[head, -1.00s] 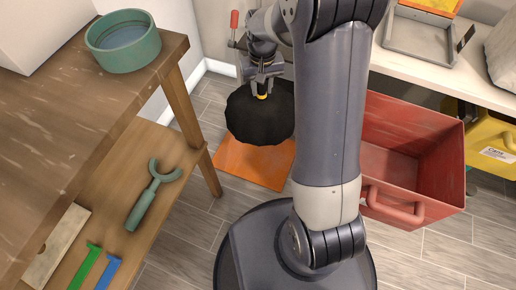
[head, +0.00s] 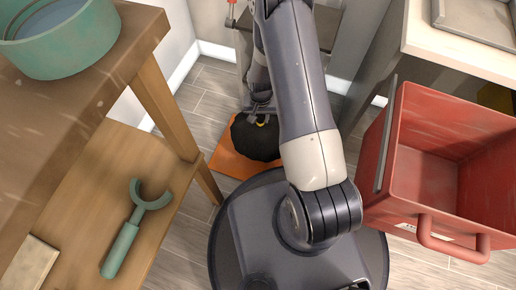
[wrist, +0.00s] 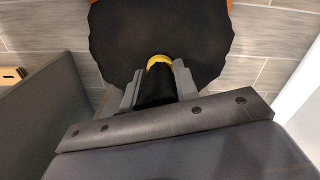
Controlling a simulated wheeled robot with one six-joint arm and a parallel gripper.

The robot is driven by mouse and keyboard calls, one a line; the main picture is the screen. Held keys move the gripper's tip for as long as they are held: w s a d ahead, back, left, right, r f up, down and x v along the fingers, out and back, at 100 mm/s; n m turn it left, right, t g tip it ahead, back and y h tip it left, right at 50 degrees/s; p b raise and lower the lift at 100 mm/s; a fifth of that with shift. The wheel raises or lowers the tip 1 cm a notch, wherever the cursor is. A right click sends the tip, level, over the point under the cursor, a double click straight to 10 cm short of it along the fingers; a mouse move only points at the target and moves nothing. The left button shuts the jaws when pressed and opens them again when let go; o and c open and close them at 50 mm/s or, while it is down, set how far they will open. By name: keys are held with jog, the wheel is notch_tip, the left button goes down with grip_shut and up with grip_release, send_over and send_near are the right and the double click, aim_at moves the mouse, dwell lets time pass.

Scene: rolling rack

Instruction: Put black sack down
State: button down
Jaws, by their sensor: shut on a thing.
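The black sack (head: 256,141) is a dark rounded bundle with a yellow tie at its neck. It also fills the top of the wrist view (wrist: 150,30). My gripper (head: 261,112) is shut on the sack's neck, with a finger on each side in the wrist view (wrist: 158,82). An orange mat (head: 229,160) lies on the floor beneath the sack, and its edges show around it. I cannot tell whether the sack touches the mat.
A wooden table (head: 150,45) with a teal bowl (head: 66,45) stands at left; its lower shelf holds a green forked tool (head: 130,228). A red bin (head: 420,185) stands at right, near a pale-topped bench (head: 465,50). Grey floor shows between them.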

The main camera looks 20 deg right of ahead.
aim_at(260, 131)
notch_tip(260, 131, down, 11)
jog(key=b, duration=0.4)
jog(key=shift+w+r, duration=0.1)
jog(key=shift+b, duration=0.3)
jog(key=shift+f, duration=0.2)
jog(key=c, duration=1.1)
grip_release()
notch_tip(260, 131, up, 12)
jog(key=p, duration=0.5)
jog(key=shift+r, duration=0.2)
